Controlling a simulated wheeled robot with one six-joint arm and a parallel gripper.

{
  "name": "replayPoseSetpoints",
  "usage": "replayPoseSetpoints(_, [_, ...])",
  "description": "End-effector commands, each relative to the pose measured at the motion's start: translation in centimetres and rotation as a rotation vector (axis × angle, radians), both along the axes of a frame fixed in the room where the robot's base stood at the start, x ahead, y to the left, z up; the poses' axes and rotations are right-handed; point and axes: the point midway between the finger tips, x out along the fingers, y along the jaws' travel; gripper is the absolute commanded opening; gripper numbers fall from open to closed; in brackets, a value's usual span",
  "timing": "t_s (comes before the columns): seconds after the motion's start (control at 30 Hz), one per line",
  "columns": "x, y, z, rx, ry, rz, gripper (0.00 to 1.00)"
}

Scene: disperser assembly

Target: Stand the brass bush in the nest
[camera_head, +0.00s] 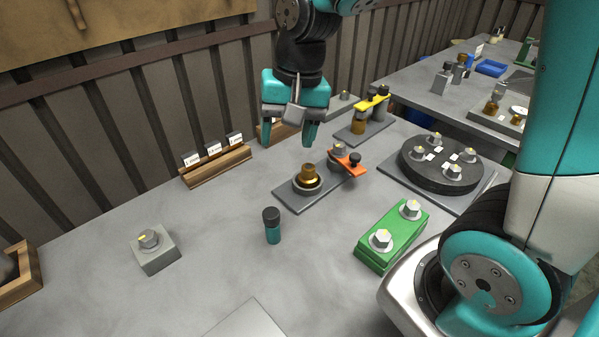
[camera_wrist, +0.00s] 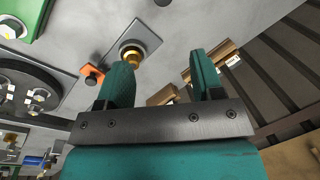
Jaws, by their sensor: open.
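The brass bush (camera_head: 307,173) stands upright in the round nest (camera_head: 308,189), which sits on a grey plate (camera_head: 290,200). An orange clamp arm (camera_head: 348,160) with a black knob is on the same plate, to the right of the bush and not over it. My gripper (camera_head: 295,143) is open and empty, above and behind the bush, apart from it. In the wrist view, the brass bush (camera_wrist: 132,55) shows in its nest past the left finger of my gripper (camera_wrist: 160,78), partly hidden by that finger.
A teal cylinder with a black cap (camera_head: 272,225) stands in front of the plate. A green block (camera_head: 392,236) with hex parts is at right front, a black round plate (camera_head: 438,162) behind it. A yellow-clamp fixture (camera_head: 373,103) and a wooden card rack (camera_head: 215,165) stand at the back.

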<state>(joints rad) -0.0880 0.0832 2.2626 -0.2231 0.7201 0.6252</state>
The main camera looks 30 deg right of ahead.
Motion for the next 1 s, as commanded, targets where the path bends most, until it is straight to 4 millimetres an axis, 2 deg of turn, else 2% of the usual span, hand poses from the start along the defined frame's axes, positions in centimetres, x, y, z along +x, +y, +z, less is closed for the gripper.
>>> replayPoseSetpoints(0.03, [-2.8,1.9,1.2,0.029,-0.04,0.184,0.61])
replayPoseSetpoints(0.1, [-6.6,4.0,2.3,0.069,-0.09,0.435,0.61])
replayPoseSetpoints(0.2, [-11.0,5.9,3.1,0.113,-0.157,0.721,0.61])
replayPoseSetpoints(0.3, [-13.7,6.8,3.5,0.141,-0.202,0.897,0.61])
replayPoseSetpoints(0.43, [-14.9,7.1,3.6,0.154,-0.222,0.979,0.61])
replayPoseSetpoints(1.0, [-14.7,7.1,3.6,0.152,-0.223,0.975,0.61])
